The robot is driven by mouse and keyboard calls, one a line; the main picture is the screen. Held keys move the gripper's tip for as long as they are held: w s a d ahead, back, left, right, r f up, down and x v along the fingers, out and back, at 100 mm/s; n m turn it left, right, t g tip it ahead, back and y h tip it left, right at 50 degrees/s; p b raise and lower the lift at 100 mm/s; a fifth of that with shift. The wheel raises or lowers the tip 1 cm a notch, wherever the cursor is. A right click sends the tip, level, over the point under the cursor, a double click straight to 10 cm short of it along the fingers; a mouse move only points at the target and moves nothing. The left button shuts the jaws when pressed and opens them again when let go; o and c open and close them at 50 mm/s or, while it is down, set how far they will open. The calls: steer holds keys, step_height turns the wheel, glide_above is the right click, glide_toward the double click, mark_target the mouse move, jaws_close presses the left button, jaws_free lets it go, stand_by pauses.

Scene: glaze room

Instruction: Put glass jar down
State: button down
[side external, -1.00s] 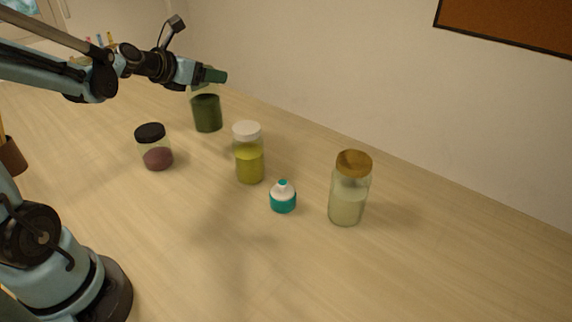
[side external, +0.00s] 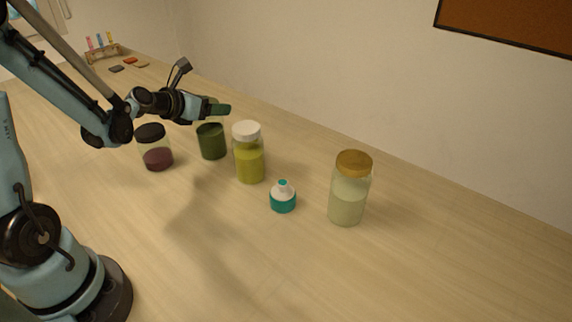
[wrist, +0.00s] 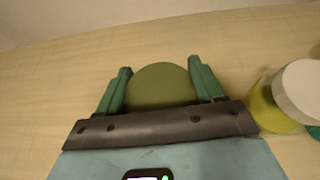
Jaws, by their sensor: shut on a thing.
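My gripper (side external: 214,109) is shut on a glass jar with dark green contents (side external: 211,143). In the wrist view its round olive-green lid (wrist: 160,86) sits between the two green fingers of my gripper (wrist: 159,66). The jar looks upright, left of the white-lidded jar with yellow-green contents (side external: 249,160) and right of the black-lidded jar with dark red contents (side external: 157,158). I cannot tell whether its base touches the table. The white-lidded jar also shows at the right of the wrist view (wrist: 300,90).
A small white and teal bottle (side external: 283,199) and a tall jar with a brown lid (side external: 348,198) stand to the right on the wooden table (side external: 300,275). A rack with coloured items (side external: 103,52) is at the far back. The table's front is clear.

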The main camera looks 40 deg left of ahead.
stand_by(0.3)
steer(key=shift+c, duration=0.7)
jaws_free()
steer(key=shift+f, duration=0.1)
steer(key=shift+a+v, duration=0.5)
steer(key=shift+v, duration=5.45)
steer(key=s+d+n+g, duration=0.1)
steer(key=d+n, duration=0.4)
steer(key=n, duration=0.6)
steer(key=s+d+f+n+g, duration=0.1)
steer(key=d+n+g, duration=0.2)
steer(key=n, duration=0.9)
steer(key=s+d+f+n+g+h, duration=0.1)
steer(key=s+d+n, duration=0.1)
steer(key=d+n, duration=0.6)
steer(key=n, duration=0.4)
steer(key=shift+d+g, duration=0.3)
steer(key=shift+g, duration=0.1)
